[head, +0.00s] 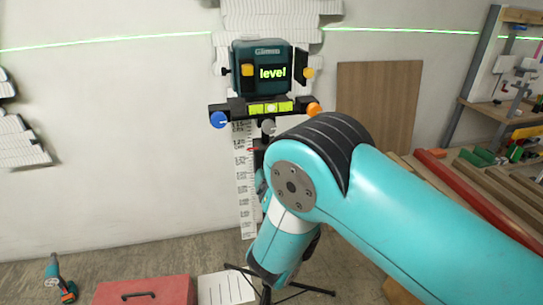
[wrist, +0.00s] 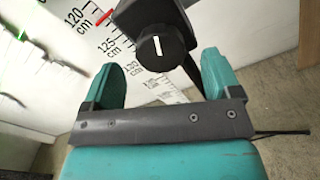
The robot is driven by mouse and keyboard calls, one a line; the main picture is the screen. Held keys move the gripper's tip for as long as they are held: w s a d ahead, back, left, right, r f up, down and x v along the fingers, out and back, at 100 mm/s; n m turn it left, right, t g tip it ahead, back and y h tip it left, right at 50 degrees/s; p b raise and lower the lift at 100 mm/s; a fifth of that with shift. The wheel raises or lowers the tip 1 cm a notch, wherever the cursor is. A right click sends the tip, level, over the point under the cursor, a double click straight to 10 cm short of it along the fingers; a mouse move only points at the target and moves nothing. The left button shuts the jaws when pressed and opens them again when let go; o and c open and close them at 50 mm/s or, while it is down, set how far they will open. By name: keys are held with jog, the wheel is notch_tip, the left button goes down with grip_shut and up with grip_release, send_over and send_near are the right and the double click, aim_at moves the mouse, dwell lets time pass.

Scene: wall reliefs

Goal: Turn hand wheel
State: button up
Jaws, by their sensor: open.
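In the wrist view, a round black hand wheel (wrist: 158,47) with a short white mark sits on a dark block of the tripod column. My gripper (wrist: 162,62) is open, with one teal finger to the left of the wheel and one to the right. The wheel shows in the gap between the fingers, and no contact is visible; I cannot tell how far ahead of the fingertips it is. In the head view my arm hides the wheel. The green laser level (head: 262,66) stands above on its tripod, and its screen reads "level".
Below the level is a bar with a bubble vial (head: 270,108), a blue knob (head: 219,120) and an orange knob (head: 313,109). A measuring scale (head: 244,185) stands against the wall. A red toolbox (head: 143,291) and a drill (head: 60,281) are on the floor.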

jog(key=shift+p+x, duration=0.6)
jog(key=shift+x, duration=1.75)
jog(key=c, duration=0.9)
